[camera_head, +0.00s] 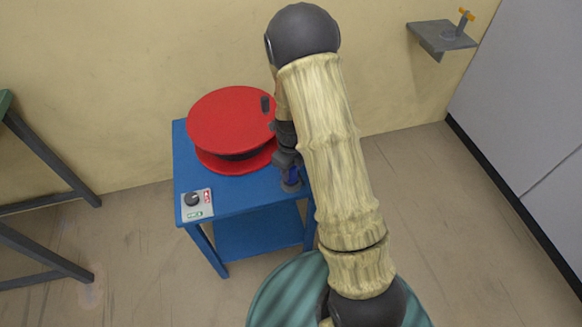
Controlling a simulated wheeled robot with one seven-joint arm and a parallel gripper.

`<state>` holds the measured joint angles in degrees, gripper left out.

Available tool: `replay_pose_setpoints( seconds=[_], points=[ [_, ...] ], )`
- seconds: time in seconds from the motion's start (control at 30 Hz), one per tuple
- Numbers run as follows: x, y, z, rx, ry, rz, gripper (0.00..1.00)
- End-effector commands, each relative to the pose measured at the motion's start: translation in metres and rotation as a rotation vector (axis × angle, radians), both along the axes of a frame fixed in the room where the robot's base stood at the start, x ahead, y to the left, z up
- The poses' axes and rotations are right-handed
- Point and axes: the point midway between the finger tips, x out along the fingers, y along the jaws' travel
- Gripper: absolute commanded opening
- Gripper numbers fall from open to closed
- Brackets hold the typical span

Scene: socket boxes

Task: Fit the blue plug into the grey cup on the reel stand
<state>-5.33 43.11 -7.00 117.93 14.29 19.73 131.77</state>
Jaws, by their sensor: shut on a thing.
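The reel stand (232,197) is a blue table with a red reel (230,118) on top. My gripper (289,165) points down over the stand's right side and is shut on the blue plug (291,174), of which only a small part shows. The grey cup (291,186) is on the stand top directly below the plug, near the right edge. The plug is at or just above the cup's mouth; I cannot tell whether it is inside. My arm hides the stand's right edge.
The reel stands left of my gripper, with a dark crank knob (265,103) close to it. A switch panel (197,204) is at the stand's front left corner. A wall shelf (440,38) with an orange-handled valve is at the upper right. Floor right of the stand is clear.

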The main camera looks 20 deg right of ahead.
Motion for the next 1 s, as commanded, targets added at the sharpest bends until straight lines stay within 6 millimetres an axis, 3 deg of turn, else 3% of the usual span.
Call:
replay_pose_setpoints(
  seconds=[0.9,0.93,1.0],
  points=[
    [0.000,0.000,-0.018,0.000,0.000,0.000,0.13],
    [0.000,0.000,-0.016,0.000,0.000,0.000,0.43],
    [0.000,0.000,-0.016,0.000,0.000,0.000,0.56]
  ],
)
